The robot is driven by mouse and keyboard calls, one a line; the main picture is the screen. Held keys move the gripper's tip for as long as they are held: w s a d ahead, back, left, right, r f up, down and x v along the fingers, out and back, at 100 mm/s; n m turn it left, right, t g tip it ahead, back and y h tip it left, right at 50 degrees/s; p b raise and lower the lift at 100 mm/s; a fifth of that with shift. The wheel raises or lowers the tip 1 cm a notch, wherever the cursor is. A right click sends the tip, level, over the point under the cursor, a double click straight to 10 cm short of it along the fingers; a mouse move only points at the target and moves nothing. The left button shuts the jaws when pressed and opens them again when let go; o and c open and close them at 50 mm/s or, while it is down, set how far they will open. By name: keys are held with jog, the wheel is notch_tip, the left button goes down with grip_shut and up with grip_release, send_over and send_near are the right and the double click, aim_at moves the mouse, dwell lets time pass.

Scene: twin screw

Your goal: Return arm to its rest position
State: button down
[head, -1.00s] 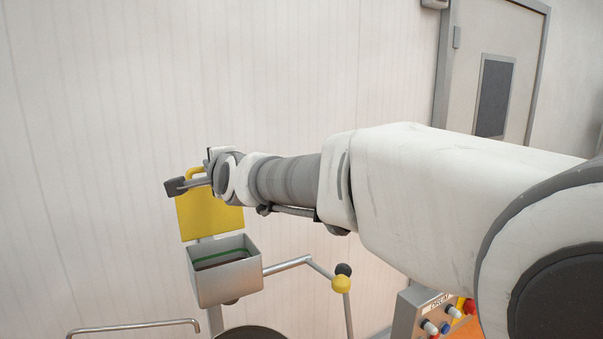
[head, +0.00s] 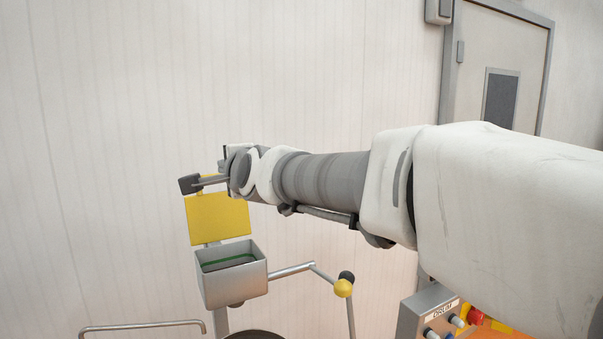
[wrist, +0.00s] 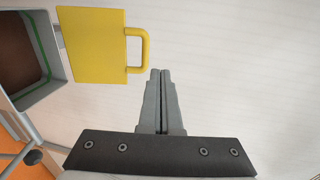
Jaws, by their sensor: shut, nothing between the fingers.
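My gripper (wrist: 160,73) is shut and empty, its two fingers pressed together in the wrist view. In the head view my gripper (head: 188,184) is at the end of my outstretched arm, in front of the wall. The yellow lid (head: 218,218) of a grey metal box (head: 231,287) stands open behind and below it. In the wrist view the yellow lid (wrist: 92,45) and its handle are just left of the fingertips, with a gap between them.
A lever with a yellow and black knob (head: 344,285) stands right of the box. A control box with buttons (head: 437,312) is below my arm. A metal rail (head: 143,327) is at lower left. A door (head: 500,70) is at the back right. The wall area above is clear.

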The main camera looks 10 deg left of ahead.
jog(key=s+d+r, duration=0.3)
jog(key=s+d, duration=0.1)
jog(key=s, duration=0.1)
jog(key=s+d+f+n+g+h, duration=0.1)
jog(key=s+d+f+n+h, duration=0.1)
jog(key=d+f, duration=0.35)
jog(key=s+d+f+n+g+h, duration=0.1)
jog(key=s+d+f+n+h, duration=0.15)
jog(key=d, duration=0.65)
jog(key=s+d+f+n+h, duration=0.1)
jog(key=d+f+h, duration=0.1)
jog(key=d+f, duration=0.35)
jog(key=s+d+f+n+g+h, duration=0.2)
jog(key=s+d+f, duration=0.4)
jog(key=s+d, duration=0.1)
jog(key=s+d+f+n+g+h, duration=0.2)
jog(key=s+d+f, duration=0.3)
jog(key=s+d, duration=0.2)
jog(key=d, duration=0.2)
jog(key=shift+s+d+f+g, duration=0.2)
jog(key=shift+d+f+g, duration=0.15)
jog(key=shift+f+g, duration=0.05)
jog(key=shift+a+n, duration=0.15)
jog(key=shift+n, duration=0.2)
